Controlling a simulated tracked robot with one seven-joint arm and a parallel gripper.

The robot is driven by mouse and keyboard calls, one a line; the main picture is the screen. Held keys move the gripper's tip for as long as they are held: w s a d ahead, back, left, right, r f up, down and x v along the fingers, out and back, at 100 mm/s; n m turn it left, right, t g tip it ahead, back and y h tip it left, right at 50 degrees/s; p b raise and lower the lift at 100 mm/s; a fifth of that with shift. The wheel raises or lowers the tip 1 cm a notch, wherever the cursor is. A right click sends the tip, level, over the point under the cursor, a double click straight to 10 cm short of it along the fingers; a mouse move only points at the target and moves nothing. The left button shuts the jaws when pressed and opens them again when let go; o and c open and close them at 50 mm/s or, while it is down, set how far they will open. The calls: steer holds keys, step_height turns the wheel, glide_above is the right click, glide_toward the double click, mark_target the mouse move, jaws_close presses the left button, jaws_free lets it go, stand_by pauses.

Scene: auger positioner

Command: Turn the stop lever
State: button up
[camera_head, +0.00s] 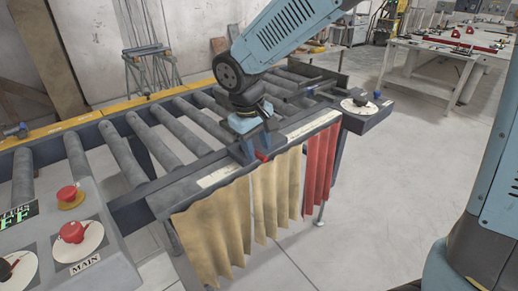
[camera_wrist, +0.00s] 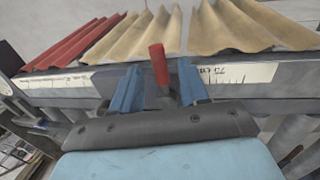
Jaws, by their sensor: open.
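The stop lever has a red grip (camera_wrist: 158,64) and a dark lower part, and stands at the edge of the roller conveyor in the wrist view. My gripper (camera_wrist: 160,82) is open, with one blue finger on each side of the lever. The fingers look apart from the red grip, with a gap on both sides. In the head view a small bit of the red lever (camera_head: 262,156) shows beside my gripper (camera_head: 256,146), low over the conveyor's front rail. The lever's base is mostly hidden by my gripper.
The roller conveyor (camera_head: 150,130) has a scale strip (camera_head: 218,175) on its front rail. Yellow strips (camera_head: 215,215) and red strips (camera_head: 319,165) hang below. A control box (camera_head: 75,240) stands at left, a dial box (camera_head: 360,105) at the right end.

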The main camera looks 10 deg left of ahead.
steer(key=shift+d+f, duration=0.1)
steer(key=shift+f, duration=0.55)
steer(key=shift+c, duration=0.2)
jaws_close()
steer(key=shift+d, duration=0.15)
steer(key=shift+w, duration=0.1)
